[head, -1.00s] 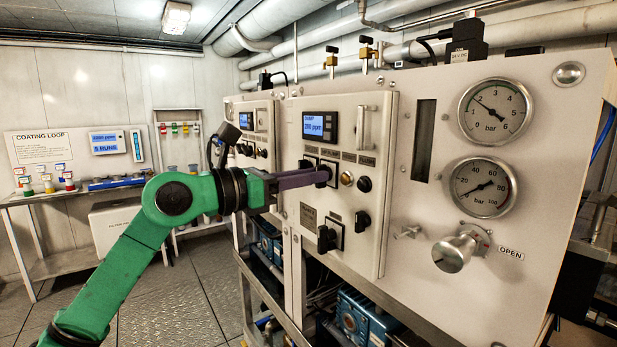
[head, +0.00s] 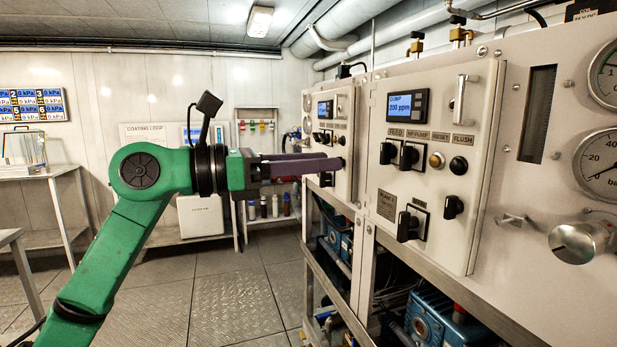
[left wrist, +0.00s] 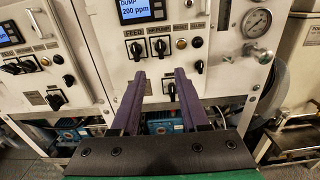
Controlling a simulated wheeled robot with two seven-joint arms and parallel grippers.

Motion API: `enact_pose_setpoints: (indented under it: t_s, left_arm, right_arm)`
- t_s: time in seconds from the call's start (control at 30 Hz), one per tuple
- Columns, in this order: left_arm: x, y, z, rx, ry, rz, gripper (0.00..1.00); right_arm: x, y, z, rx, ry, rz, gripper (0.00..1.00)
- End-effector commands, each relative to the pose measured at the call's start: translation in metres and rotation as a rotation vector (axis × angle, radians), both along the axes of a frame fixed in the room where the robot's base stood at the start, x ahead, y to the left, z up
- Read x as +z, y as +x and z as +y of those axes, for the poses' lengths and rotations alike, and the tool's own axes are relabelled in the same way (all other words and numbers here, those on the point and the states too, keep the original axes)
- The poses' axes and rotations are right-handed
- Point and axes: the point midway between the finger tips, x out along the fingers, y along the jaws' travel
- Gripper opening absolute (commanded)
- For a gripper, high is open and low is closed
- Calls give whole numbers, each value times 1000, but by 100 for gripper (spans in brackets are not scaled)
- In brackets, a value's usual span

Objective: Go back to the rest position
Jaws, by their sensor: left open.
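My left gripper (head: 338,164) reaches in from the left on its green arm in the head view. Its purple fingers point right, across the front of the left part of the watermaker. In the left wrist view the two fingers (left wrist: 160,78) are spread apart with nothing between them. They point at the white control panel (left wrist: 180,20), clear of it as far as I can see. The panel also shows in the head view (head: 430,200), with a display reading 200 ppm (head: 407,105) and black FEED (head: 388,152) and HP PUMP (head: 409,156) knobs. My right gripper is not in view.
A second, similar panel (head: 327,130) stands at the left end of the machine. Blue pumps (head: 440,325) sit in the frame below. A bench (head: 60,172) stands at the far left. The metal floor (head: 235,300) between is clear.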

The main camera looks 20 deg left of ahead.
Motion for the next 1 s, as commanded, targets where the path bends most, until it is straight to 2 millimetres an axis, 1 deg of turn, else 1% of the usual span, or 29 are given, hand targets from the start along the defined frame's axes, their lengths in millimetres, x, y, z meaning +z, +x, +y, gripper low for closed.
enact_pose_setpoints:
  t_s: [0.03, 0.1, 0.33, 0.4, 0.47, 0.53, 0.57, 0.6, 0.67, 0.7, 0.77, 0.8, 0.87, 0.9, 0.97, 1.0]
  left_arm:
    - [-3, -3, 5, 0, 2, 1, 45]
    - [-1, -6, 9, 0, 1, 1, 45]
    - [0, -7, 10, -1, 1, 1, 45]
    - [0, -5, 10, -5, -14, 12, 45]
    - [-3, 7, 11, -22, -82, 64, 45]
    - [-15, 37, 20, -49, -264, 200, 45]
    - [-25, 55, 27, -55, -371, 279, 45]
    - [-43, 81, 39, -51, -521, 386, 45]
    - [-79, 117, 61, -20, -739, 541, 45]
    - [-108, 138, 75, 12, -871, 635, 45]
    - [-157, 162, 96, 74, -1045, 759, 45]
    - [-192, 173, 108, 122, -1151, 835, 45]
    - [-245, 184, 126, 200, -1296, 938, 45]
    - [-283, 187, 137, 261, -1386, 1001, 45]
    - [-338, 186, 151, 353, -1509, 1089, 45]
    - [-375, 182, 159, 420, -1585, 1141, 45]
  right_arm:
    - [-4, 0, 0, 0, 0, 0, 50]
    - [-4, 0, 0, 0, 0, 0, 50]
    - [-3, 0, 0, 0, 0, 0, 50]
    - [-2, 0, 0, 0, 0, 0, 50]
    - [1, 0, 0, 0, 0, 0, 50]
    - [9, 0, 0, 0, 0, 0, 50]
    - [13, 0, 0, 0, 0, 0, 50]
    - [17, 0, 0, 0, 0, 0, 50]
    - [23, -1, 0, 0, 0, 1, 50]
    - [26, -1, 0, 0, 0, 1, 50]
    - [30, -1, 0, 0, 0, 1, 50]
    - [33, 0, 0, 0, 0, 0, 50]
    - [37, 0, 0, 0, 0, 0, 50]
    - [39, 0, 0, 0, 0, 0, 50]
    - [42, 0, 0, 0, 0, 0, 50]
    - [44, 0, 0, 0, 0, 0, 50]
